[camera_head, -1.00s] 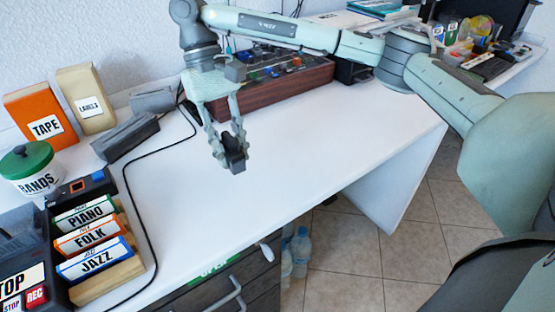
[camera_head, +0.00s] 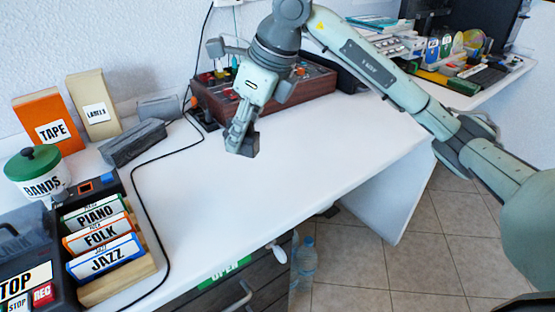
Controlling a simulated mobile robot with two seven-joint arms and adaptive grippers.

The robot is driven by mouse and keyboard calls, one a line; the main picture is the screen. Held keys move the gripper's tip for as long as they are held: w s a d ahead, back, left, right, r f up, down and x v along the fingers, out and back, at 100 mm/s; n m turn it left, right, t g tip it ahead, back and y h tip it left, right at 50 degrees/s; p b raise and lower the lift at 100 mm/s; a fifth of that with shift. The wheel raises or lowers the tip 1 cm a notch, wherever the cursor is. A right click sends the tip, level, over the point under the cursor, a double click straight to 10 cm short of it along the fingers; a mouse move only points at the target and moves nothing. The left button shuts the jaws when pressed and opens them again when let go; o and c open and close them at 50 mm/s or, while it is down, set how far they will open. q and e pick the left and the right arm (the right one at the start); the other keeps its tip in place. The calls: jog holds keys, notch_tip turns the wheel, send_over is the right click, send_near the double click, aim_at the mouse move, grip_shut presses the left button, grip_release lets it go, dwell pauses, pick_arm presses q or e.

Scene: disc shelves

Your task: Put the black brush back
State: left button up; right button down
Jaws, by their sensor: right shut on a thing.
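My right gripper (camera_head: 239,140) hangs over the white desk, left of its middle, with its fingers pointing down. It is shut on a small dark block, which looks like the black brush (camera_head: 250,146). The fingers hide much of it. Whether it touches the desk top I cannot tell. My left gripper is not in view.
On the desk (camera_head: 300,185), a dark grey block (camera_head: 132,142) lies beside the orange TAPE box (camera_head: 47,120) and green-lidded BANDS jar (camera_head: 36,172). PIANO, FOLK and JAZZ cases (camera_head: 105,258) stand front left. A reddish-brown mixer (camera_head: 315,92) sits behind. A black cable crosses the desk.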

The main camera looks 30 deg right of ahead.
jog(key=m, duration=0.2)
jog(key=r+m+h, duration=0.1)
jog(key=m, duration=0.1)
jog(key=shift+w+d+t, duration=0.15)
jog(key=shift+w+t, duration=0.05)
jog(key=shift+t, duration=0.2)
jog(key=shift+w+d+r+m+h, duration=0.15)
jog(key=shift+m+h, duration=0.1)
jog(key=shift+m, duration=0.25)
jog(key=shift+s+d+m+h, duration=0.15)
jog(key=shift+m+h, duration=0.1)
jog(key=shift+m, duration=0.25)
jog(key=w+d+f, duration=0.2)
jog(key=d, duration=0.1)
jog(key=w+d+f, duration=0.2)
jog(key=d, duration=0.1)
jog(key=w+d+f, duration=0.2)
jog(key=d, duration=0.1)
jog(key=shift+d+f, duration=0.35)
jog(key=shift+d, duration=0.05)
notch_tip(320, 180, down, 4)
jog(key=shift+d+r, duration=0.1)
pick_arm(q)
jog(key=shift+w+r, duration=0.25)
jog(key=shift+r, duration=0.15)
pick_arm(e)
jog(key=shift+w, duration=0.1)
jog(key=shift+f, duration=0.2)
